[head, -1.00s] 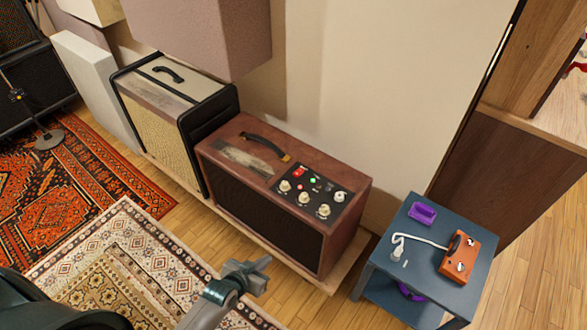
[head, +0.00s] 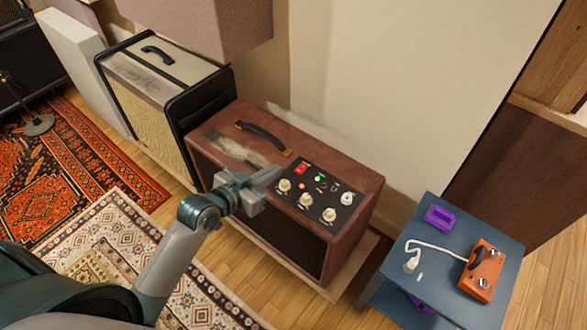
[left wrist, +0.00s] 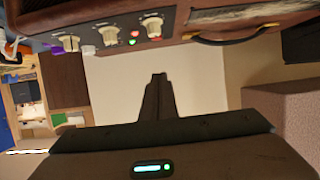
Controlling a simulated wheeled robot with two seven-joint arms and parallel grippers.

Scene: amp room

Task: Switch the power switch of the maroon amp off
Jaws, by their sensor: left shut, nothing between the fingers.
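The maroon amp (head: 350,205) stands near the wall, with a black control panel (head: 325,212) on its top. A red switch (head: 301,169) sits at the panel's back left corner, near a lit green light (head: 317,178) and a small red light (head: 303,185). Cream knobs (head: 305,199) line the panel. My left gripper (head: 277,173) is shut and empty, its tips just left of the switch; whether they touch is unclear. In the left wrist view its shut fingers (left wrist: 158,85) point toward the amp's panel edge, with knobs (left wrist: 108,33) showing. My right gripper is out of view.
A cream amp (head: 160,95) with black edges stands left of the maroon one. A panel (head: 215,25) hangs on the wall above. A blue-grey side table (head: 440,285) with an orange pedal (head: 482,270) and purple item (head: 440,217) stands at right. Rugs (head: 95,175) cover the floor.

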